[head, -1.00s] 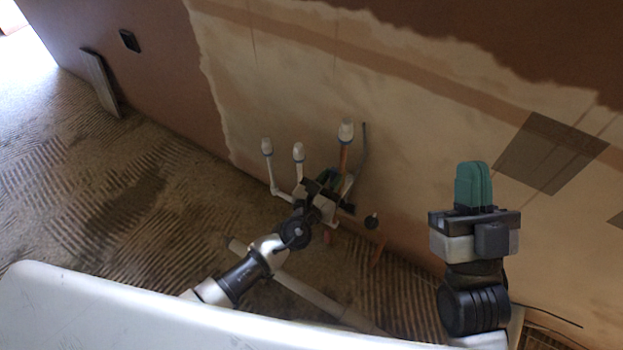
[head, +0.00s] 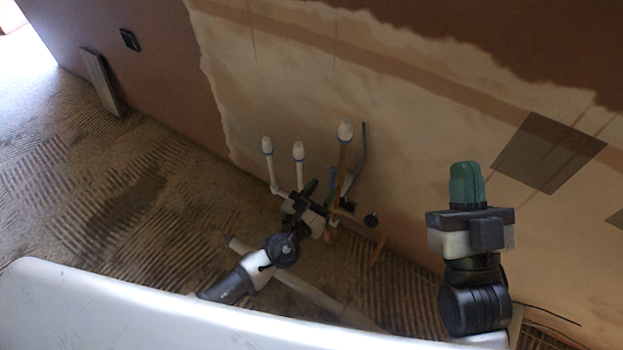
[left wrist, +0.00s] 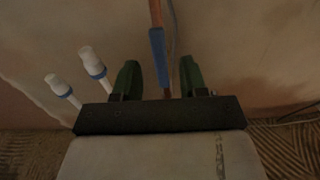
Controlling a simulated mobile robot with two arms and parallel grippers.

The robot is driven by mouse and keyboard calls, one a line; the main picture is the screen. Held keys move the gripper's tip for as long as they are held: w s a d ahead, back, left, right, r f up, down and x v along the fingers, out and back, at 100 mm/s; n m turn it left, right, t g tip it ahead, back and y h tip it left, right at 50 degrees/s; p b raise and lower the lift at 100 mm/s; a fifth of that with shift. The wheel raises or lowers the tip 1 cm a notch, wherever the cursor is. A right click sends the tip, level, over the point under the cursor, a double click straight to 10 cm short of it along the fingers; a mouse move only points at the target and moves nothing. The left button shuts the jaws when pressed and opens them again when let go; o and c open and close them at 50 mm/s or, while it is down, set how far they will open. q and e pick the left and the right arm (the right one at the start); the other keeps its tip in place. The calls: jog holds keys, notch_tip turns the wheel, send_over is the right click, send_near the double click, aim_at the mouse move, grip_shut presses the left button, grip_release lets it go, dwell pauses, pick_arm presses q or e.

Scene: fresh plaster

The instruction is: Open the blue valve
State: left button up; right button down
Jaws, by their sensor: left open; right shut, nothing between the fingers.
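The blue valve's handle (left wrist: 158,57) is a narrow blue bar lying nearly along a copper pipe in the left wrist view. In the head view the blue handle (head: 332,177) shows small, just right of my left gripper (head: 316,192). In the left wrist view my left gripper (left wrist: 159,66) has its green fingers apart, with the blue handle seen in the gap, apparently beyond the tips and untouched. The valve body is hidden. My right gripper (head: 467,180) is shut and empty, pointing up at the right, far from the pipes.
White pipes with capped ends (head: 298,152) and a copper pipe (head: 343,155) with a white cap stand along the wall. A pale pipe (head: 310,292) lies on the ridged floor. A board (head: 101,84) leans on the wall at far left. The left floor is clear.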

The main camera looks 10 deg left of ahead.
pick_arm(q)
jog(key=v, duration=0.7)
jog(key=shift+s, duration=0.25)
jog(key=shift+a+r, duration=0.1)
